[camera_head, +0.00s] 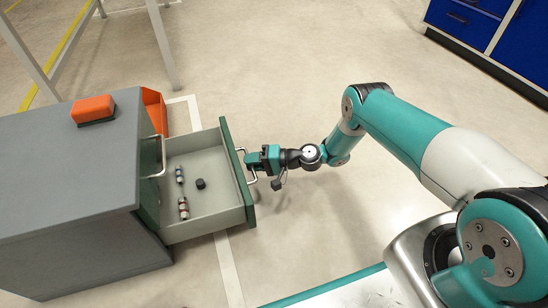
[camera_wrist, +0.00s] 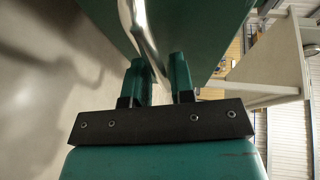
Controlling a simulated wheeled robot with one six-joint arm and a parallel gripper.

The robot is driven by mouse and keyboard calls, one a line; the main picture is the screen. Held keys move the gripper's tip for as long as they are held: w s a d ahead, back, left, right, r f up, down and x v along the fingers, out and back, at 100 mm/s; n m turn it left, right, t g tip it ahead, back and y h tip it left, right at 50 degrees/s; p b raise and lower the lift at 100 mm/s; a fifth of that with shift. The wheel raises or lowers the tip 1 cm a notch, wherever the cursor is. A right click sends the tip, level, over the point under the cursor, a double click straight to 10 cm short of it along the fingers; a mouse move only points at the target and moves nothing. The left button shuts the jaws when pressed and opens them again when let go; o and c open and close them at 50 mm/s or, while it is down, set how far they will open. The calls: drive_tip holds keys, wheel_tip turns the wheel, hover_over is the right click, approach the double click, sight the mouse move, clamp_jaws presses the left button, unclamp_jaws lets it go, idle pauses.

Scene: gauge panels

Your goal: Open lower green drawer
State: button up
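The lower green drawer (camera_head: 236,170) is pulled well out from the grey cabinet (camera_head: 60,160). Its metal handle (camera_head: 241,170) is on the outer face of the green front. My gripper (camera_head: 250,160) is at this handle, coming from the right. The green front (camera_wrist: 205,30) fills the top there. Inside the drawer lie two small banded cylindrical parts and a dark round knob (camera_head: 200,183).
Another handle (camera_head: 153,157) shows on the cabinet's face above the open drawer. An orange box (camera_head: 93,110) is on the cabinet top; an orange bin (camera_head: 154,108) is behind. Blue cabinets (camera_head: 470,25) stand far right. The floor right of the drawer is clear.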

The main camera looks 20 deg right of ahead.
drive_tip(key=p+v, duration=0.6)
drive_tip(key=v, duration=1)
drive_tip(key=shift+s+d+p, duration=0.15)
drive_tip(key=shift+d+p, duration=0.05)
drive_tip(key=shift+p, duration=0.1)
drive_tip(key=w+a+r+n+g+h+p, duration=0.1)
drive_tip(key=a+r+n+g+h+p, duration=0.25)
drive_tip(key=r, duration=1.35)
drive_tip(key=a+r+n+g+h+p, duration=0.1)
drive_tip(key=a+r+n+g+p, duration=0.4)
drive_tip(key=r, duration=1.2)
drive_tip(key=s+a+r+t+h, duration=0.2)
drive_tip(key=s+a+r, duration=0.25)
drive_tip(key=r, duration=0.45)
drive_tip(key=s+d+r+n+h+p, duration=0.1)
drive_tip(key=s+r+h+p, duration=0.15)
drive_tip(key=s+r, duration=0.65)
drive_tip(key=s+d+r+n+h+p, duration=0.15)
drive_tip(key=s+r+p, duration=0.35)
drive_tip(key=s, duration=0.9)
wheel_tip(320, 180, up, 38)
drive_tip(key=p, duration=3.6)
drive_tip(key=shift+a+r+m+t, duration=0.2)
drive_tip(key=shift+a+m+t, duration=0.15)
drive_tip(key=shift+t, duration=0.1)
